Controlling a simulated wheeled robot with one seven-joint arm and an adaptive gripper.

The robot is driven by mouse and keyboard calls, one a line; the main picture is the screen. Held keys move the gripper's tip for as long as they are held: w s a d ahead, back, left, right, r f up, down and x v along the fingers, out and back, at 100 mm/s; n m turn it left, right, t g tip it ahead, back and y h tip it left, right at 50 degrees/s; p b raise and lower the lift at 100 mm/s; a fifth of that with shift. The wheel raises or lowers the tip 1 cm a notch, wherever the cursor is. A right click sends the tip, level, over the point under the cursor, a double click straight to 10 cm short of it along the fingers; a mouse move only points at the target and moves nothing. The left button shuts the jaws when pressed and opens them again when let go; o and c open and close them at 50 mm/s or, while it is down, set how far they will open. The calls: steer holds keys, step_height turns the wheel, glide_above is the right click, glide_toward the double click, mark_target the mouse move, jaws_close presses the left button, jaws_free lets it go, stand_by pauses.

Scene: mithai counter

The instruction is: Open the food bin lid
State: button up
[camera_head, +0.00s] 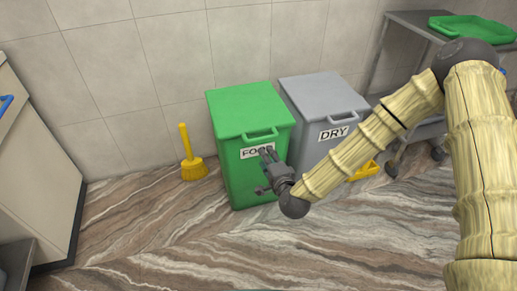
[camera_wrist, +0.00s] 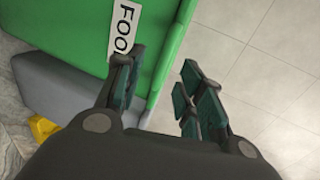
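The green food bin (camera_head: 242,175) stands against the wall with its lid (camera_head: 248,106) closed. A green handle (camera_head: 261,133) sits at the lid's front edge, above the white FOOD label (camera_head: 250,153). My gripper (camera_head: 264,171) is in front of the bin's front face, below the handle, and covers part of the label. In the wrist view my gripper (camera_wrist: 163,60) is open and empty, one finger over the green bin (camera_wrist: 70,30) beside the label (camera_wrist: 123,28), the other over the tiled wall. I cannot tell whether a finger touches the bin.
A grey DRY bin (camera_head: 325,100) stands close on the right. A yellow brush (camera_head: 193,168) is on the floor to the left. A steel cart (camera_head: 405,55) with a green tray (camera_head: 470,27) is at the right. Marbled floor (camera_head: 150,240) in front is clear.

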mark_target(259, 141)
steer(key=x, duration=0.3)
steer(key=b+x, duration=0.1)
steer(key=x, duration=0.3)
steer(key=r+x, duration=0.1)
steer(key=x, duration=0.3)
steer(key=shift+w+d, duration=0.15)
steer(key=shift+w, duration=0.3)
jaws_close()
